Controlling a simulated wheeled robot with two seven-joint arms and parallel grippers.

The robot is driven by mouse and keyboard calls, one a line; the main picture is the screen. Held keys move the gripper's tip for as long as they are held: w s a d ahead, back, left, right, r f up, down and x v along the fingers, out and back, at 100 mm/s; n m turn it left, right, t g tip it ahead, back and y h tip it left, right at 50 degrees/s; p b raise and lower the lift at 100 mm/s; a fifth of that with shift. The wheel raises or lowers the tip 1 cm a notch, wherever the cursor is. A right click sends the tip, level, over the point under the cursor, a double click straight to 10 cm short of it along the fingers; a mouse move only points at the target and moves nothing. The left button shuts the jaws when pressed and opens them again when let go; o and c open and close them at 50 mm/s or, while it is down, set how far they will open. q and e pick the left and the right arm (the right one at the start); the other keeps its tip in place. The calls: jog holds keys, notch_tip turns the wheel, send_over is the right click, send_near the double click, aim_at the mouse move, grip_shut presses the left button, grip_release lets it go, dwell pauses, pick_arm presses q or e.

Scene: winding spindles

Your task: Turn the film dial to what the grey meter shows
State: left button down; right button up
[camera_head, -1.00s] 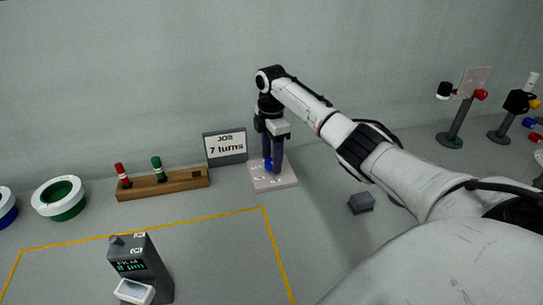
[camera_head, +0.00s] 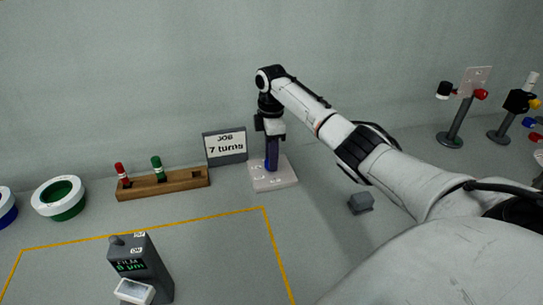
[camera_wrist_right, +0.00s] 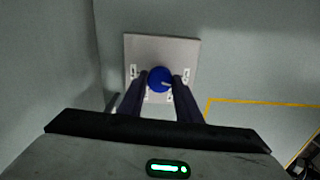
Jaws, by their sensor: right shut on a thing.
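The film dial is a blue knob (camera_wrist_right: 159,77) on a pale square plate (camera_wrist_right: 137,45), which also stands in the head view (camera_head: 288,182) against the back wall. My right gripper (camera_head: 272,166) points down and is shut on the blue knob, with one dark finger on each side of it in the wrist view (camera_wrist_right: 160,84). A light pointer line on the knob aims roughly right in the wrist view. The marks on the plate are too small to read. The grey meter (camera_head: 146,258) at the lower left has a green reading that looks like 8 µm. My left gripper is not in view.
A sign (camera_head: 226,147) reading "JOB 7 turns" stands left of the plate. A wooden rack (camera_head: 187,182) holds a red and a green spindle. A grey block (camera_head: 361,203) lies below my right arm. Stands (camera_head: 455,130) are at right.

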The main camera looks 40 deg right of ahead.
jog(key=m, duration=0.4)
jog(key=shift+m, duration=0.3)
jog(key=m, duration=0.8)
jog(key=shift+r, duration=0.1)
jog(key=m, duration=0.4)
jog(key=shift+m, duration=0.3)
jog(key=m, duration=0.3)
jog(key=shift+m, duration=0.3)
jog(key=m, duration=0.4)
jog(key=shift+w+m, duration=0.1)
jog(key=shift+m, duration=0.2)
jog(key=m, duration=0.4)
jog(key=shift+m, duration=1.9)
